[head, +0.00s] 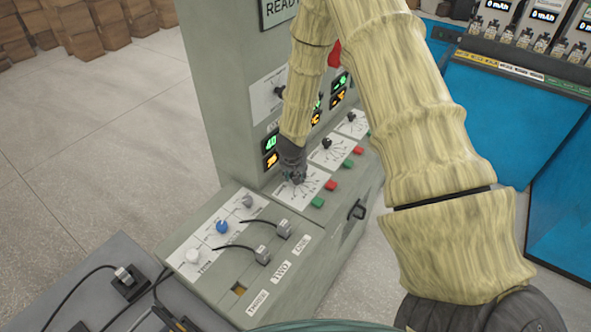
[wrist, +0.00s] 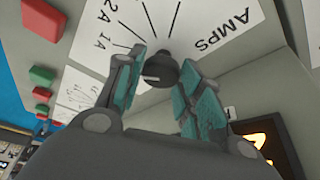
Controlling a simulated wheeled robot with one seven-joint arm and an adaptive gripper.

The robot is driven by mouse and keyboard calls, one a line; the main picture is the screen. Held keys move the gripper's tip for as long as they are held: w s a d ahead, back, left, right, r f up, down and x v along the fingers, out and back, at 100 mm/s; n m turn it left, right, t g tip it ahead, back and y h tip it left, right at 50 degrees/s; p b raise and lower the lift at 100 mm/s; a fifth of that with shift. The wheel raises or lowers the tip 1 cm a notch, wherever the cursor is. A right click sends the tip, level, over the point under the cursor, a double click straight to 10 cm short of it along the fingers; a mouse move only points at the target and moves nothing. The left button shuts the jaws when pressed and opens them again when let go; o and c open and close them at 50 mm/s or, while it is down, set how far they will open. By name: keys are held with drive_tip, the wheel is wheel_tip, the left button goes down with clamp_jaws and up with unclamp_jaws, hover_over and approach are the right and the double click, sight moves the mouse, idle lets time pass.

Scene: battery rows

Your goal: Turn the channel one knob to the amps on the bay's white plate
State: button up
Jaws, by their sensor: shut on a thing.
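My gripper (head: 296,176) is at the nearest of three dials on the console's sloped top. In the wrist view its teal fingers (wrist: 160,92) are on either side of a black knob (wrist: 161,69), shut on it. The knob stands on a white dial plate (wrist: 222,22) with lines marked 1A, 2A and the word AMPS. A pale mark shows on the knob, but I cannot tell exactly where it points. In the head view the gripper hides most of this knob; its white dial plate (head: 312,184) shows around it. I cannot read a channel number on the plate.
Two other black dial knobs (head: 326,143) (head: 351,116) stand farther back, with red and green buttons beside the dials. White, blue (head: 222,227) and grey knobs sit on a left plate. Cable plugs (head: 283,229) lie in front. Blue bays (head: 480,105) with meters stand at right.

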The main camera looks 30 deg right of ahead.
drive_tip(key=shift+m+g+h+p, duration=0.3)
drive_tip(key=shift+m+p, duration=0.7)
drive_tip(key=shift+p, duration=0.1)
drive_tip(key=o, duration=1)
drive_tip(key=shift+a, duration=0.1)
drive_tip(key=v, duration=1.2)
drive_tip(key=shift+w, duration=0.1)
